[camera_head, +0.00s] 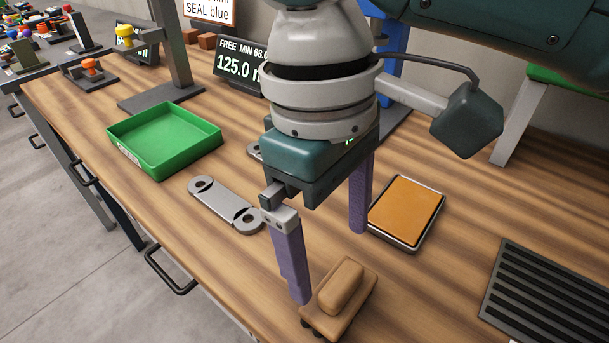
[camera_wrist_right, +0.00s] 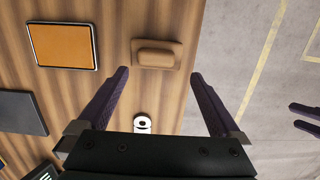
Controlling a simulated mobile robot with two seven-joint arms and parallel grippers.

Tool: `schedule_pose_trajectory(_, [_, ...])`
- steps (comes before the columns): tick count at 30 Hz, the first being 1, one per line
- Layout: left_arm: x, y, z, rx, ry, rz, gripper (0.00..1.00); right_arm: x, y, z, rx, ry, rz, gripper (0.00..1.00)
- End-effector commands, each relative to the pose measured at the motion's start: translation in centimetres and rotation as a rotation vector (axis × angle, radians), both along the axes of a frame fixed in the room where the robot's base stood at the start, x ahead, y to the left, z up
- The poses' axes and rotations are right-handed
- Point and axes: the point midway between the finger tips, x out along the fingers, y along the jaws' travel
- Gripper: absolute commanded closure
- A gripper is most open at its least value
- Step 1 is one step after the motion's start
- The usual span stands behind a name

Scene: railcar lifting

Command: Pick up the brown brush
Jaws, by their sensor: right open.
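The brown brush (camera_head: 340,298) lies on the wooden bench near its front edge, with a rounded grip on top of a flat tan block and dark bristles below. It also shows in the right wrist view (camera_wrist_right: 157,54). My right gripper (camera_head: 330,262) points down over the bench with its purple fingers apart and nothing between them. In the head view one fingertip is close beside the brush; whether it touches I cannot tell. In the wrist view the brush lies beyond the fingertips, roughly centred. My left gripper (camera_wrist_right: 294,114) shows only partly at that view's right edge, its two fingers apart over the floor.
An orange pad in a metal tray (camera_head: 441,222) lies behind the brush, and a dark slatted grille (camera_head: 540,300) to the right. A grey link plate (camera_head: 222,205) and a green tray (camera_head: 125,142) lie left. A display (camera_head: 236,68) stands behind.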

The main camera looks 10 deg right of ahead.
Motion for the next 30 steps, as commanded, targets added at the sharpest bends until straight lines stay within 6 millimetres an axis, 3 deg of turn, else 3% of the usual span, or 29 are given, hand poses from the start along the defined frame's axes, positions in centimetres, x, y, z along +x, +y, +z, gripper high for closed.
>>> schedule_pose_trajectory(12, [0.0,0.0,-0.2,0.001,0.001,-0.002,0.5,-0.6,-1.1,-5.2,0.0,0.0,0.002,0.0])
schedule_pose_trajectory(20, [-0.1,-0.2,-0.2,-0.006,0.002,0.001,0.5,-0.6,-1.2,-5.6,0.001,-0.002,0.002,0.0])
schedule_pose_trajectory(30, [-0.1,-0.4,-0.3,-0.011,0.004,0.004,0.5,-0.6,-1.1,-5.5,0.001,-0.002,0.002,0.36])
